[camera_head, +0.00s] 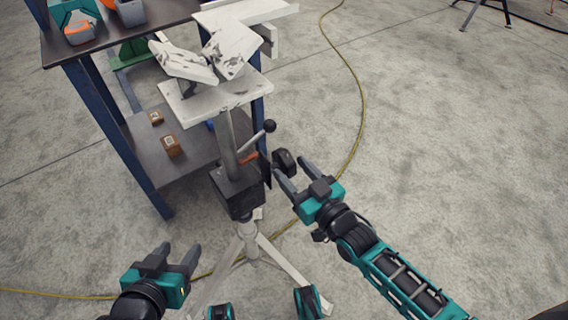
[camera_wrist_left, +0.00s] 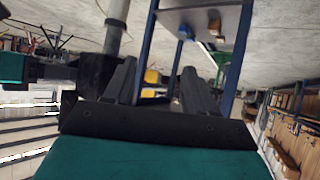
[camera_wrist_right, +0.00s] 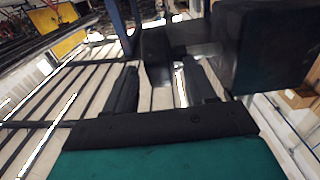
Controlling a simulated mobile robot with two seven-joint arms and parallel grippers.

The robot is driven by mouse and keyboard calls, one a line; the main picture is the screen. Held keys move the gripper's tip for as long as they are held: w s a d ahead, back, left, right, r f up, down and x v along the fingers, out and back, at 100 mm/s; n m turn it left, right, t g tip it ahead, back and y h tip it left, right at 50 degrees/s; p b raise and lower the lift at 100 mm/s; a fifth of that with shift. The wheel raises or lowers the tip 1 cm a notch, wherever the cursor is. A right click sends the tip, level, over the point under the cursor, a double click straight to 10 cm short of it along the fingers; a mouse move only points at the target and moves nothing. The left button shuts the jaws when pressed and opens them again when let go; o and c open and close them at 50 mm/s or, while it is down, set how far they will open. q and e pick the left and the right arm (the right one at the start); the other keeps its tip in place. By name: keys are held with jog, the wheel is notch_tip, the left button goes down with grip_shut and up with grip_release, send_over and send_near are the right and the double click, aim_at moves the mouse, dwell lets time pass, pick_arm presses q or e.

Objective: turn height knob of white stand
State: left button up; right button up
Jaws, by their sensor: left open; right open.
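The white stand (camera_head: 228,135) rises in front of the shelf, with a black housing (camera_head: 238,192) on its column and splayed legs below. A black knob (camera_head: 284,160) sits to the right of the housing. A lever with a black ball (camera_head: 269,126) points up right above it. My right gripper (camera_head: 292,171) is open, its fingertips close to the knob; contact cannot be told. In the right wrist view dark parts (camera_wrist_right: 158,58) show beyond and between its fingers. My left gripper (camera_head: 178,251) is open and empty, lower left of the stand. The housing shows in the left wrist view (camera_wrist_left: 97,74).
A dark shelf unit with blue posts (camera_head: 95,115) stands behind and left of the stand, with small brown boxes (camera_head: 170,145) on its lower board. White angled plates (camera_head: 232,50) rest on top of the stand. A yellow cable (camera_head: 357,105) crosses the floor. Open floor lies right.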

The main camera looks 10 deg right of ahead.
aim_at(284, 161)
jog(key=shift+b+x, duration=0.4)
jog(key=shift+x, duration=1.6)
jog(key=shift+c, duration=0.3)
jog(key=c, duration=0.9)
